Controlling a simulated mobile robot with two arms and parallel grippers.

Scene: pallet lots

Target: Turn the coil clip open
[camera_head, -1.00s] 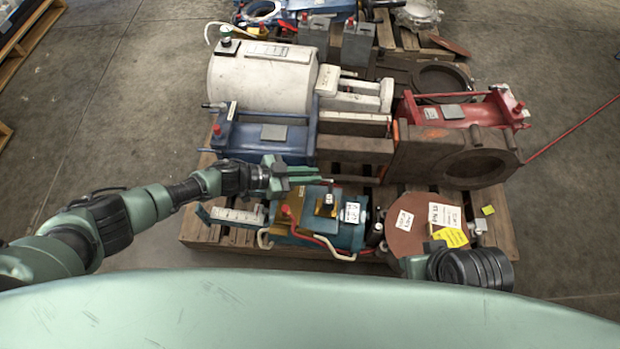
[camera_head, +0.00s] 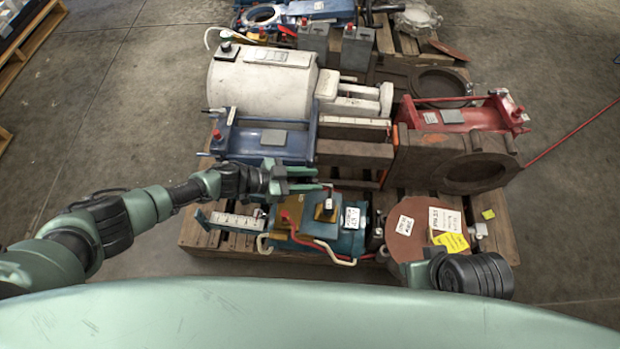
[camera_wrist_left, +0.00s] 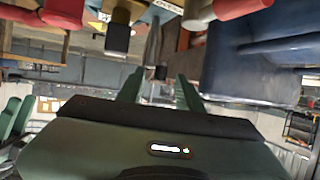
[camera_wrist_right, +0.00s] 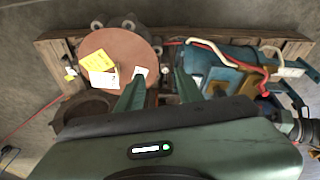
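The teal valve unit (camera_head: 345,238) lies on the near edge of the pallet. It carries a brass-coloured block (camera_head: 325,214) with a small dark block and a pale top on it, which may be the coil with its clip; the clip itself is too small to tell. In the left wrist view a black block (camera_wrist_left: 117,40) hangs from a yellow part at the top. My left gripper (camera_head: 318,180) is just beyond the brass block, fingers apart and empty. My right gripper (camera_wrist_right: 158,85) is open and empty above the pallet; in the head view its fingers are hidden.
A brown disc (camera_head: 412,228) with white and yellow labels lies right of the teal unit. A blue actuator (camera_head: 265,140), a brown block (camera_head: 450,160) and a red actuator (camera_head: 450,118) stand behind.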

